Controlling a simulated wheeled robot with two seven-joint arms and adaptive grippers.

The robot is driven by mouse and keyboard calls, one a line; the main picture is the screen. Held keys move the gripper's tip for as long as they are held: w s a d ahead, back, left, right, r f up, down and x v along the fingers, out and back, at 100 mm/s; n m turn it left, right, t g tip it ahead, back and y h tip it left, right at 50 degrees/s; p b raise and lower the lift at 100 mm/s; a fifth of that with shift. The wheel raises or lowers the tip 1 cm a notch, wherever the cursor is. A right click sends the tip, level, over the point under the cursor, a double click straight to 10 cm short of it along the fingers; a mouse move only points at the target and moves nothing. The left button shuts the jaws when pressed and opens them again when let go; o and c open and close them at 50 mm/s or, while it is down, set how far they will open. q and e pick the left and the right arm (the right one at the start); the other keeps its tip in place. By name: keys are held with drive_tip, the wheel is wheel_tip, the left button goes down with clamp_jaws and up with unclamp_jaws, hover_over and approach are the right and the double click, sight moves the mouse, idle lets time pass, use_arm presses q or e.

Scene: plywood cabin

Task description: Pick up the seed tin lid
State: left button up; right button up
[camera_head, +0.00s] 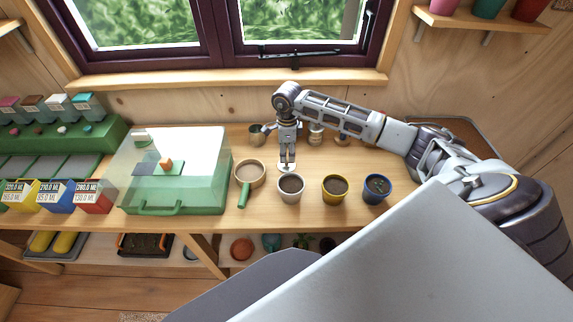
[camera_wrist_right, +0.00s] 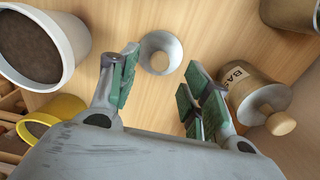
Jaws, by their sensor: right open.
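A small round pale-grey piece with a tan centre, which looks like the seed tin lid (camera_wrist_right: 160,53), lies on the bench. In the wrist view it sits beyond and between my fingertips, apart from them. My right gripper (camera_wrist_right: 155,85) is open and empty, its green-padded fingers spread either side of the lid. In the head view my right gripper (camera_head: 287,165) points down just behind the white pot. A tin labelled "BAS..." (camera_wrist_right: 240,85), with a grey lid and wooden knob on it, stands right of the fingers. My left gripper is out of view.
A white pot of soil (camera_head: 290,188), a yellow pot (camera_head: 335,189) and a blue pot (camera_head: 376,188) stand along the bench front. A sieve with a green handle (camera_head: 250,174) and a green case with a clear cover (camera_head: 180,196) are to the left. More tins (camera_head: 316,134) stand behind.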

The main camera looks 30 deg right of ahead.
sight(287, 159)
drive_tip(key=shift+f, duration=0.1)
drive_tip(key=shift+a+f+p, duration=0.15)
drive_tip(key=shift+f+p, duration=0.3)
drive_tip(key=shift+f, duration=0.4)
drive_tip(key=shift+f+p, duration=0.35)
drive_tip(key=shift+f, duration=1.35)
drive_tip(key=c, duration=0.9)
